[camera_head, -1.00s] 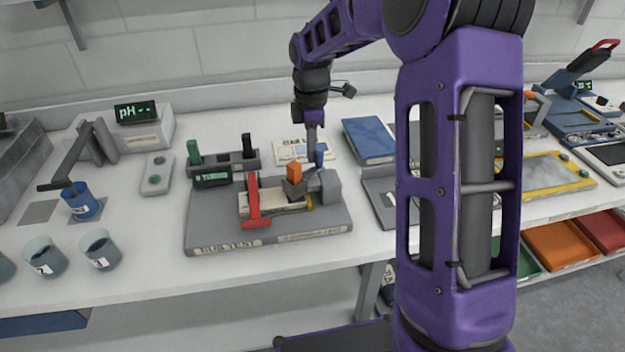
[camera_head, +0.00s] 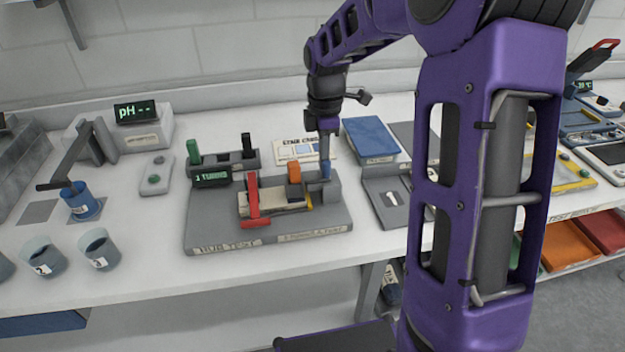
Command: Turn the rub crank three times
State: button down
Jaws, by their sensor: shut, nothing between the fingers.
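The rub tester (camera_head: 215,232) is a grey base on the bench with a red clamp (camera_head: 253,205), a pale strip and an orange-topped block (camera_head: 294,174). The crank's blue knob (camera_head: 326,171) shows at the right end of the tester, by the grey crank housing. My gripper (camera_head: 326,166) points down right at this knob, its fingers shut; the exact contact is hard to make out. A small green display (camera_head: 212,179) behind the tester appears to read 1 turn.
Green and black handles (camera_head: 194,152) stand in a holder behind the tester. A blue book (camera_head: 370,138) and a grey plate (camera_head: 391,203) lie to the right. Beakers (camera_head: 101,250) and a pH meter (camera_head: 137,113) stand left. My purple arm hides part of the right bench.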

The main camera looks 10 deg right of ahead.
jog(key=shift+s, duration=0.3)
jog(key=shift+s, duration=1.2)
jog(key=shift+s+a, duration=0.25)
jog(key=shift+s, duration=0.35)
jog(key=shift+s+a, duration=0.25)
jog(key=shift+s, duration=0.3)
